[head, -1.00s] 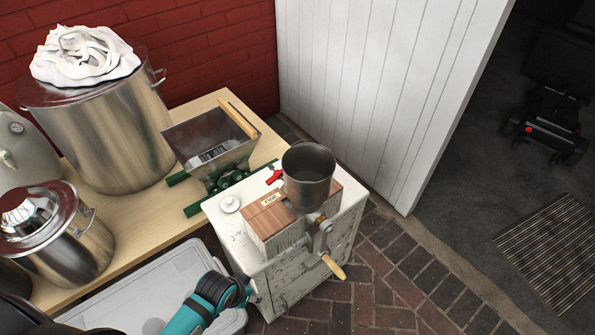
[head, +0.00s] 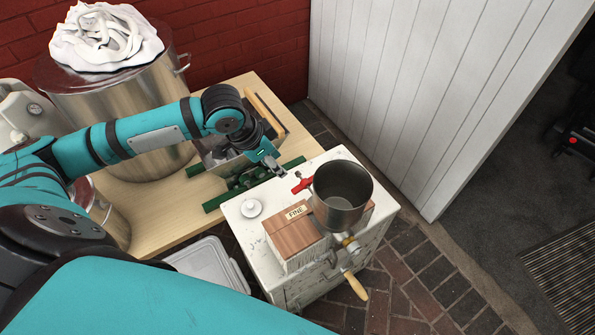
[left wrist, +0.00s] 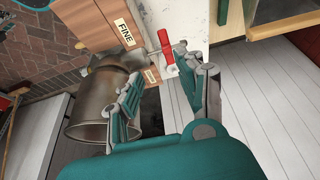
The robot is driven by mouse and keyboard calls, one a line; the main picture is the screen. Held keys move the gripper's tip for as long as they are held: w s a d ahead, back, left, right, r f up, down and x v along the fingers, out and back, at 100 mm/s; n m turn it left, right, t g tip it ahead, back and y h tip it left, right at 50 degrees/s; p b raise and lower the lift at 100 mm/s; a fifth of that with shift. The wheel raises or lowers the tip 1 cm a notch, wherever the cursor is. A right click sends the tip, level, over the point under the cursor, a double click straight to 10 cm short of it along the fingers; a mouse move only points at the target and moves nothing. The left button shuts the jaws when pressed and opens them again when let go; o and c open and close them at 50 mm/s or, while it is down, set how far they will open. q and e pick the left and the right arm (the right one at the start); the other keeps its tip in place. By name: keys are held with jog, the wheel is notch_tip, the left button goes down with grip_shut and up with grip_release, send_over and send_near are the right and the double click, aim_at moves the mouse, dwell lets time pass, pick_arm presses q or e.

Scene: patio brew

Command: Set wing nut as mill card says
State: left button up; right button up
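The mill stands on a chipped white cabinet, with a steel hopper (head: 342,190), a wooden block (head: 297,238) labelled FINE (head: 295,212) and a wooden-handled crank (head: 355,285). The red wing nut (head: 303,184) sits beside the hopper, at the cabinet's back left. In the left wrist view the red wing nut (left wrist: 166,48) lies just beyond the fingertips, near the FINE label (left wrist: 125,33) and a second, partly hidden label. My left gripper (head: 278,168) is open and empty, just left of and behind the wing nut; its fingers (left wrist: 165,75) are apart. No readable mill card shows. My right gripper is out of view.
A white knob (head: 252,208) stands on the cabinet top (head: 275,195). Behind my left gripper are a metal hopper with green rails (head: 225,195) on the wooden table, and a large steel pot (head: 110,95). A white panel wall (head: 420,80) stands behind the cabinet.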

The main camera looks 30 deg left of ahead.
pick_arm(q)
jog(key=a, duration=0.1)
send_near(299, 188)
jog(key=x, duration=0.7)
jog(key=shift+w+f+b, duration=0.25)
jog(key=shift+f+b, duration=0.05)
jog(key=shift+b, duration=0.05)
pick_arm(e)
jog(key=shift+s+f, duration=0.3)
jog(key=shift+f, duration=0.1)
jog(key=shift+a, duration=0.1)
pick_arm(q)
jog(key=shift+c, duration=0.6)
grip_shut()
